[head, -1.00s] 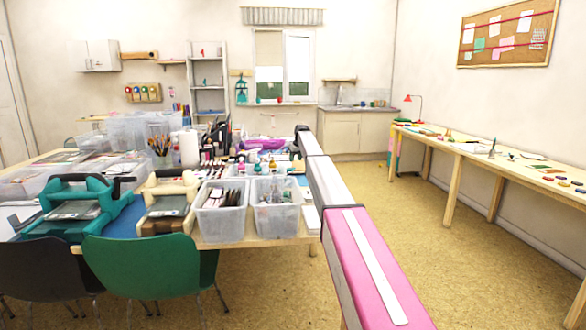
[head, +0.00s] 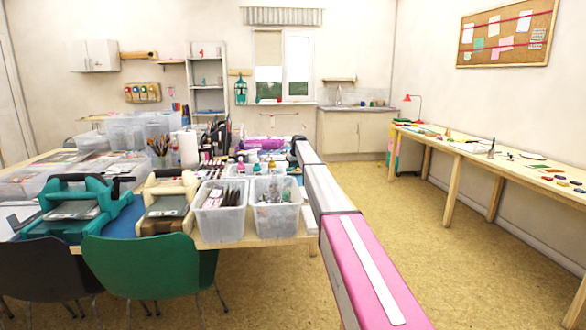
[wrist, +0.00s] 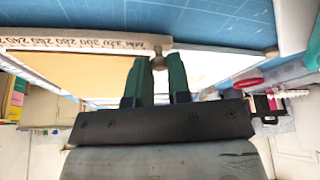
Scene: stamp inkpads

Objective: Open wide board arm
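In the wrist view, my gripper (wrist: 160,62) has two green fingers that stand close together. A small round brown knob (wrist: 158,63) sits between the fingertips, which appear to touch it on both sides. Beside it runs a pale ruled edge (wrist: 70,45) with numbers, part of a flat board (wrist: 112,75). A pale bar (wrist: 225,50) extends to the right from near the knob; this looks like the board's arm, seemingly low against the board. In the head view, my own arm hides the gripper, and I cannot make out this board there.
A crowded table (head: 268,241) holds two clear bins (head: 220,222) and a teal press (head: 75,205). A green chair (head: 150,265) stands in front. Open floor (head: 425,250) lies to the right, before a long side table (head: 470,152). A blue surface (wrist: 210,20) lies beyond the board.

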